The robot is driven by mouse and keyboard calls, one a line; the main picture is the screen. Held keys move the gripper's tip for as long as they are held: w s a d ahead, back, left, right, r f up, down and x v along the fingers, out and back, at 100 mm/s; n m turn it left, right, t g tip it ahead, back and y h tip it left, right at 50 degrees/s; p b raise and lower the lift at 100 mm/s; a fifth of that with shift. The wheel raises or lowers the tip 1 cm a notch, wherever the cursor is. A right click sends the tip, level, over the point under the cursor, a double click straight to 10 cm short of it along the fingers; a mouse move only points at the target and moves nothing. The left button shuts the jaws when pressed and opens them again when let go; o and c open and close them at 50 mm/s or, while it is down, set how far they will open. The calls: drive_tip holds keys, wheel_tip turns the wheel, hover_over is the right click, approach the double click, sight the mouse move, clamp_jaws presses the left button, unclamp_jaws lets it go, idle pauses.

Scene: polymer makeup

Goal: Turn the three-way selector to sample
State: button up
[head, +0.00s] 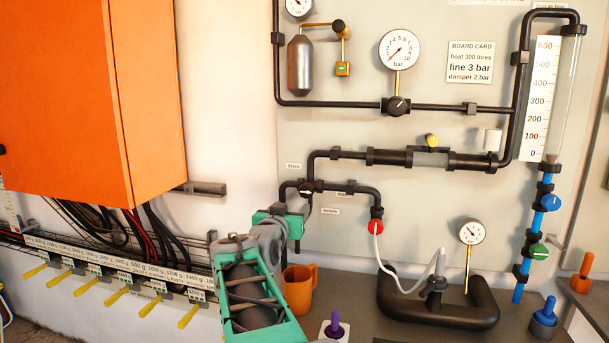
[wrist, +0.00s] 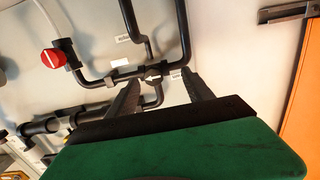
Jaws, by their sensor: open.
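The three-way selector (head: 307,186) is a small dark knob with a white mark, at a pipe junction on the grey panel. In the wrist view the selector (wrist: 152,74) shows between and just beyond my open fingertips. The direction of its mark is too small to tell for sure. A "sample" label (head: 330,211) sits below right of it and a "drain" label (head: 293,166) above left. My gripper (head: 300,204) is open and empty, close in front of the junction. In the wrist view my gripper (wrist: 162,82) has one dark finger on each side of the selector; contact is not visible.
A red knob (head: 376,227) with a white hose is right of the selector. An orange mug (head: 299,288) stands on the bench below, beside my arm. Black pipes run above. An orange cabinet (head: 95,90) juts out at left.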

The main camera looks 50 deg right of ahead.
sight(306, 191)
drive_tip(key=d+r, duration=0.1)
drive_tip(key=s+d+r+h, duration=0.1)
drive_tip(key=shift+d+r+m+g, duration=0.15)
drive_tip(key=shift+d+m+g, duration=0.15)
drive_tip(key=p+x, duration=0.1)
drive_tip(key=x, duration=0.6)
drive_tip(key=shift+w+a+p, duration=0.1)
drive_tip(key=shift+w+p, duration=0.05)
drive_tip(key=shift+p, duration=0.2)
drive_tip(key=shift+a, duration=0.1)
clamp_jaws()
